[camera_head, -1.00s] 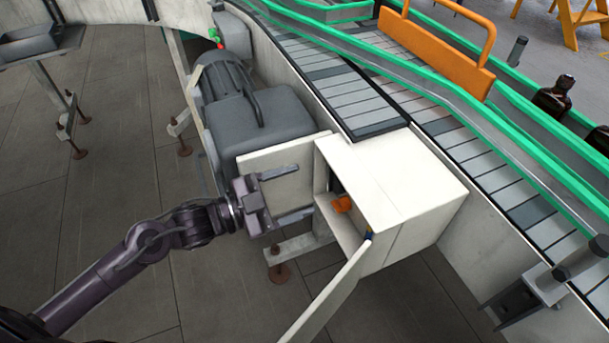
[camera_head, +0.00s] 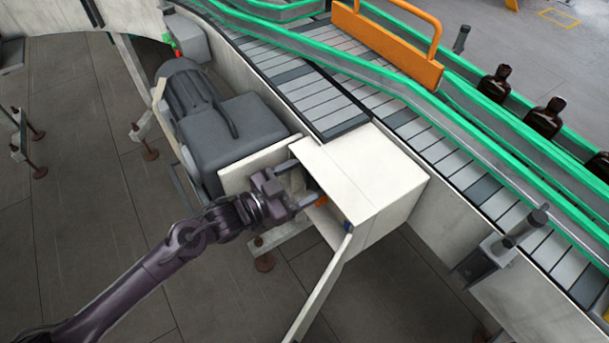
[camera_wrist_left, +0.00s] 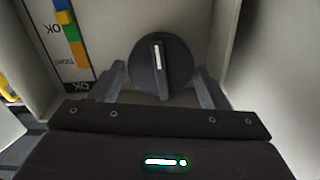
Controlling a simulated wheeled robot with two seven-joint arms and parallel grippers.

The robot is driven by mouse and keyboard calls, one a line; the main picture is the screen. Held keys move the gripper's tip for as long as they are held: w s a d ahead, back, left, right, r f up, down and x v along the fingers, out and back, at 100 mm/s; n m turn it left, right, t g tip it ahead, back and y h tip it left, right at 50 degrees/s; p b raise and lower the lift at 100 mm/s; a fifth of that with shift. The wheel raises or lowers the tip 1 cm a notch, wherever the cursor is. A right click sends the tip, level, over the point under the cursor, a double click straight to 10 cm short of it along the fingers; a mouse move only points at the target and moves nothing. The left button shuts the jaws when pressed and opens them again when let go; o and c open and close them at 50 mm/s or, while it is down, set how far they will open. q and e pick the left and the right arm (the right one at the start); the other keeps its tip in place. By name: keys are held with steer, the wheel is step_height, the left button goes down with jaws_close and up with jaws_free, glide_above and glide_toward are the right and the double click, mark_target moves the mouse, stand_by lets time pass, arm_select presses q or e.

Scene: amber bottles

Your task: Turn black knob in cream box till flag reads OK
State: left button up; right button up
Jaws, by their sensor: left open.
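The cream box (camera_head: 385,185) is mounted beside the conveyor, its doors open. My left gripper (camera_head: 303,182) is at its open front, fingers pointing in. In the left wrist view the round black knob (camera_wrist_left: 161,67) is on the box's back wall, its white line nearly upright. The open fingers (camera_wrist_left: 160,88) appear one on each side of the knob's lower part; whether they touch it I cannot tell. A label (camera_wrist_left: 70,40) left of the knob has blue, green and orange bands and the words OK and TIGHT. My right gripper is not in view.
An open door (camera_head: 322,292) stands out at the box's front; another panel (camera_head: 240,178) is on its left side. A grey motor unit (camera_head: 232,140) sits behind. The conveyor (camera_head: 440,150) has green rails, an orange guard (camera_head: 390,45) and amber bottles (camera_head: 545,118).

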arm_select(q)
steer(key=shift+c, duration=0.2)
steer(key=c, duration=0.7)
steer(key=shift+o, duration=0.2)
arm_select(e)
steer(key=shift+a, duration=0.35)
arm_select(q)
steer(key=shift+m+b, duration=0.3)
steer(key=shift+m, duration=0.1)
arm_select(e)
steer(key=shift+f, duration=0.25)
arm_select(q)
steer(key=m+b, duration=0.1)
steer(key=m, duration=0.1)
steer(key=shift+f+m, duration=0.15)
steer(key=shift+m, duration=0.15)
steer(key=shift+s+d+m+b, duration=0.1)
steer(key=shift+m+b, duration=0.9)
steer(key=shift+m, duration=0.5)
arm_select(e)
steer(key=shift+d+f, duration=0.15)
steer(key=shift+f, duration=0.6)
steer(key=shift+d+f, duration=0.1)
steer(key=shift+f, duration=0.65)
arm_select(q)
steer(key=o, duration=0.7)
